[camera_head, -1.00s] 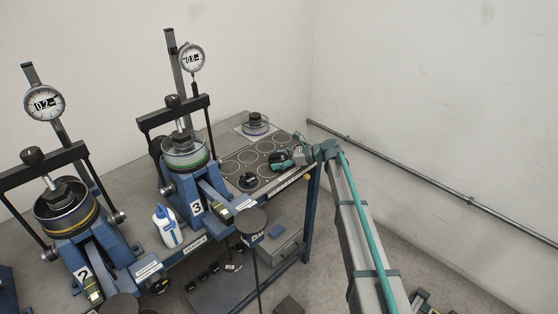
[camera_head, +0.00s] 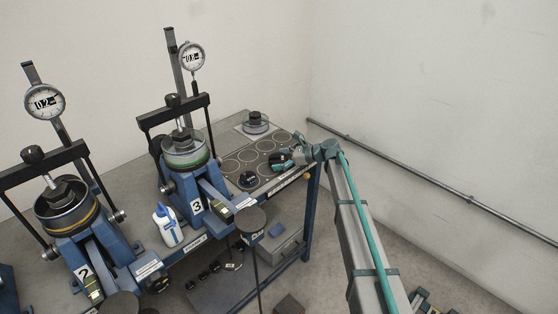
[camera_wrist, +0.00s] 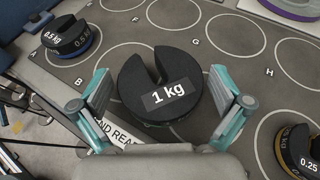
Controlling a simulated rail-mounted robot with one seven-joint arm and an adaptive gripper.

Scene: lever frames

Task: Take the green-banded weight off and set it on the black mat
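The green-banded weight (camera_wrist: 172,92), a black slotted disc marked 1 kg, lies flat on the black mat (camera_wrist: 228,62) in the wrist view. A sliver of green shows at its lower edge. My gripper (camera_wrist: 163,100) is open, with one teal finger on each side of the weight and a visible gap on both sides. In the head view my gripper (camera_head: 288,158) is low over the right part of the mat (camera_head: 228,168), and the weight is hard to make out there.
A blue-banded 0.5 kg weight (camera_wrist: 69,38) sits left on the mat, and a yellow-banded 0.25 weight (camera_wrist: 300,150) sits right. Several outlined circles are empty. Lever frame 3 (camera_head: 196,205), a white bottle (camera_head: 167,226) and a round hanger plate (camera_head: 250,220) stand to the left.

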